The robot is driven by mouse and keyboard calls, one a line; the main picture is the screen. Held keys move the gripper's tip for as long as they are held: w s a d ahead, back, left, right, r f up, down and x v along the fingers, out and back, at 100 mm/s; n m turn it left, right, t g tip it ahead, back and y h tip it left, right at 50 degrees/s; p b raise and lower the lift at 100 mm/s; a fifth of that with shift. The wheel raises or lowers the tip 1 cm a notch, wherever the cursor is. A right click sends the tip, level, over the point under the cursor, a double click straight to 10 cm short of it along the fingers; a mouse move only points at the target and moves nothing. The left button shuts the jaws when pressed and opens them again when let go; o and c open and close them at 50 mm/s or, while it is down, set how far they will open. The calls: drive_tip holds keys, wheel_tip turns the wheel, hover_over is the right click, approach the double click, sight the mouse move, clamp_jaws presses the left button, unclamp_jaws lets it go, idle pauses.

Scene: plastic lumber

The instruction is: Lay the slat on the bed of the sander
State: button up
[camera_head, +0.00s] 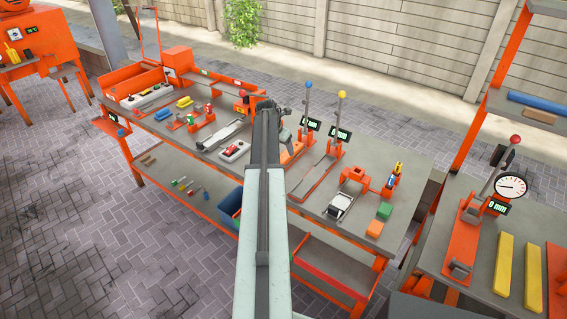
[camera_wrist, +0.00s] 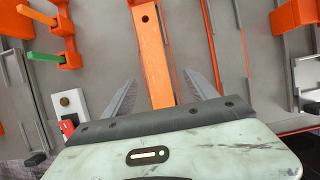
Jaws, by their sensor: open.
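An orange bar (camera_wrist: 152,50) with a dark hole near its far end, which I take for the slat, runs up the middle of the wrist view. My gripper (camera_wrist: 160,78) is open, with one finger on each side of the bar and a visible gap to both. I cannot tell how far the fingertips are above it. In the head view my arm hides most of this spot; some orange (camera_head: 291,154) shows beside it. A grey device with a pale frame (camera_head: 341,206), possibly the sander, stands on the bench to the right; it also shows in the wrist view (camera_wrist: 306,75).
The bench (camera_head: 300,210) carries lever stations with blue and yellow knobs, a red-button box (camera_head: 234,150), and green (camera_head: 384,211) and orange (camera_head: 375,229) blocks. A second bench at right holds a gauge (camera_head: 511,187) and yellow bars (camera_head: 503,263).

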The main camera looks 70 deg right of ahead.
sight(284, 156)
drive_tip(key=b+x, duration=0.1)
drive_tip(key=x, duration=0.1)
drive_tip(key=b+x, duration=0.2)
drive_tip(key=w+b+x, duration=0.1)
drive_tip(key=b+x, duration=0.1)
drive_tip(key=shift+f, duration=0.35)
drive_tip(key=shift+a+r, duration=0.1)
drive_tip(key=shift+r, duration=0.1)
clamp_jaws()
